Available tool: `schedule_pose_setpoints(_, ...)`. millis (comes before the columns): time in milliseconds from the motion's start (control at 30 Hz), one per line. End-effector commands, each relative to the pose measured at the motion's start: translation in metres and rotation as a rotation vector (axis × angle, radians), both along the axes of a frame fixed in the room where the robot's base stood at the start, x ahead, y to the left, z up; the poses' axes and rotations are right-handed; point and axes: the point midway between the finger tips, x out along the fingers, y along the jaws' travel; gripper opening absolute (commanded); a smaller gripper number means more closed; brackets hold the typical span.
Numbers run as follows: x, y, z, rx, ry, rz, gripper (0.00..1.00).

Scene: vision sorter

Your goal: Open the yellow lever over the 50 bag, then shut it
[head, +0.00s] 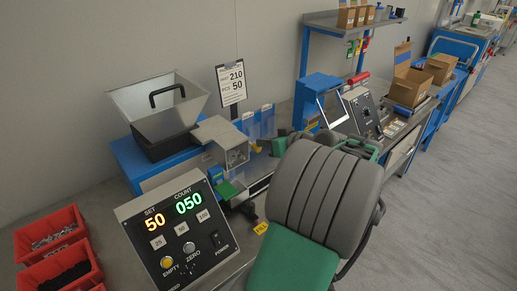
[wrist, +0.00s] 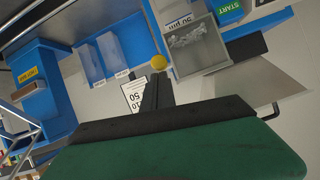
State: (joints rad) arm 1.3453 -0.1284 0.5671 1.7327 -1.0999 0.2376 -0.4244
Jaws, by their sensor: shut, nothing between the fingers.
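The yellow lever's round knob (wrist: 159,62) shows in the wrist view just beyond my fingertips; I cannot tell whether they touch it. My gripper (wrist: 157,77) is shut and empty, its two dark fingers side by side. Right of the knob is a grey open box (wrist: 197,46) with small metal parts inside; it also shows in the head view (head: 235,156). Clear bags (wrist: 88,63) hang left of the knob, also in the head view (head: 264,122). I cannot tell which is the 50 bag.
The counter panel (head: 185,232) shows SET 50 and COUNT 050. A sign (head: 231,83) reads MAT 210, PCS 50. A hopper with a black handle (head: 170,108) stands behind. Red bins (head: 60,272) of parts sit at left. Cartons (head: 408,88) stand farther right.

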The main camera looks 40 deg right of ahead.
Motion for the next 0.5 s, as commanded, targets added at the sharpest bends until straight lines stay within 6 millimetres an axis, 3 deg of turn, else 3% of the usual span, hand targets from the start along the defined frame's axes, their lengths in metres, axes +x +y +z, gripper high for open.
schedule_pose_setpoints(33, -0.001, 0.000, -0.012, -0.001, 0.000, 0.000, 0.00)
schedule_pose_setpoints(500, -0.002, 0.005, -0.054, 0.000, 0.002, 0.009, 0.00)
